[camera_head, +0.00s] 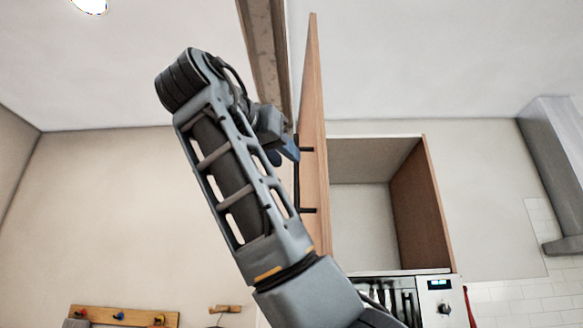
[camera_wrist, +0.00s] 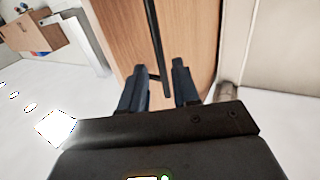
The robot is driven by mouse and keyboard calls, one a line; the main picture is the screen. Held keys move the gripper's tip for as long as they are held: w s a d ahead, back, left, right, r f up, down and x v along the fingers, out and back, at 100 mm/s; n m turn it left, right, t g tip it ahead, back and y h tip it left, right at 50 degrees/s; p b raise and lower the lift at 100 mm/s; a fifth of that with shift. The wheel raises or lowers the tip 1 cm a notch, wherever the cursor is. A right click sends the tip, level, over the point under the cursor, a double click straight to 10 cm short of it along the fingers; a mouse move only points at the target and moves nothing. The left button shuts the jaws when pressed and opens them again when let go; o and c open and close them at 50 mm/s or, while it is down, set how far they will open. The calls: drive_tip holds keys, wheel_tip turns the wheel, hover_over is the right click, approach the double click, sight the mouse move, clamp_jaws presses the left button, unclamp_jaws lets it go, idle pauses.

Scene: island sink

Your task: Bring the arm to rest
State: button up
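My arm rises through the middle of the head view and bends over at the top. My gripper (camera_head: 286,150) is partly hidden behind the arm there, close to the open wooden cabinet door (camera_head: 315,110). In the wrist view my gripper (camera_wrist: 160,68) has its two dark fingers apart. The door's black bar handle (camera_wrist: 157,40) runs down in line with the gap between them. I cannot tell whether a finger touches the handle or the door. The handle also shows in the head view (camera_head: 297,185).
The door stands swung open from an empty cabinet (camera_head: 365,225). An oven (camera_head: 435,300) is below it. A grey range hood (camera_head: 560,170) is at the right. A wooden hook rack (camera_head: 125,317) hangs at lower left. The space left of the arm looks clear.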

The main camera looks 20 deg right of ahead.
drive_tip(key=shift+v, duration=0.85)
